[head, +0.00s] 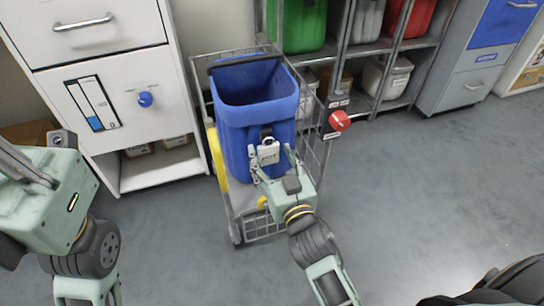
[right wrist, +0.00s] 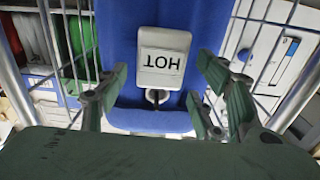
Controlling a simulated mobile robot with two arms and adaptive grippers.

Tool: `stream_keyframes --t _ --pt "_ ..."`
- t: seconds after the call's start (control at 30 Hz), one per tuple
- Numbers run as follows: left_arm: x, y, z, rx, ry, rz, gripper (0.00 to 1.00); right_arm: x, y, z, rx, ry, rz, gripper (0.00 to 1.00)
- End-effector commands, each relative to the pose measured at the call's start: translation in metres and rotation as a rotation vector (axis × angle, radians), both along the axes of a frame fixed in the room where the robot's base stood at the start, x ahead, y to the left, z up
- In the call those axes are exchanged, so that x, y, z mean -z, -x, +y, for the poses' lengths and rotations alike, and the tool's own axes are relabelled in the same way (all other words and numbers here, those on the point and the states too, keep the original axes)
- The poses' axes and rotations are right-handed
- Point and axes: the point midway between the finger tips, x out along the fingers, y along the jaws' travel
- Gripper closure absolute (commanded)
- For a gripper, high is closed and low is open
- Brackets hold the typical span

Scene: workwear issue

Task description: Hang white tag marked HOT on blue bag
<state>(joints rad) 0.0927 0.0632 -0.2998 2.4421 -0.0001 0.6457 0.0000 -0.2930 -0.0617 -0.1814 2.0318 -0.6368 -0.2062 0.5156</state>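The blue bag (head: 233,120) stands upright and open-topped in a wire trolley; its blue face fills the middle of the right wrist view (right wrist: 120,40). The white tag (head: 268,155) is at the bag's front, just below a dark clip (head: 266,132). In the right wrist view the tag (right wrist: 162,58) reads HOT upside down, with a small dark ring below it. My right gripper (head: 270,151) is open, its fingers apart on either side of the tag with gaps visible. My left gripper (head: 27,165) is at the left edge, partly cut off, its finger opening unclear.
The wire trolley (head: 318,150) surrounds the bag, with a red knob (head: 340,120) on its right. A white cabinet (head: 145,65) with a blue knob stands left. Shelves with green (head: 304,25) and red bins stand behind. The floor (head: 420,180) at right is clear.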

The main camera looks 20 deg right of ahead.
Motion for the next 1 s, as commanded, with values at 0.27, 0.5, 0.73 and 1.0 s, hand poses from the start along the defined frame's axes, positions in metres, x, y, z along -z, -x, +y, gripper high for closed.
stream_keyframes --t 0.27,0.5,0.73,1.0 --pt "-0.003 0.001 0.001 0.001 0.011 -0.007 1.00 0.000 0.000 0.000 0.000 0.000 0.001 0.35" --pt "-0.001 0.000 0.001 0.000 0.007 -0.002 1.00 0.002 0.019 -0.001 0.001 -0.002 0.004 0.35" --pt "-0.001 0.000 0.001 0.000 0.006 -0.002 1.00 0.002 0.066 -0.003 0.002 -0.001 0.005 0.35" --pt "-0.001 0.000 0.001 0.000 0.006 -0.002 1.00 0.002 0.108 -0.004 0.001 -0.002 0.004 0.35"
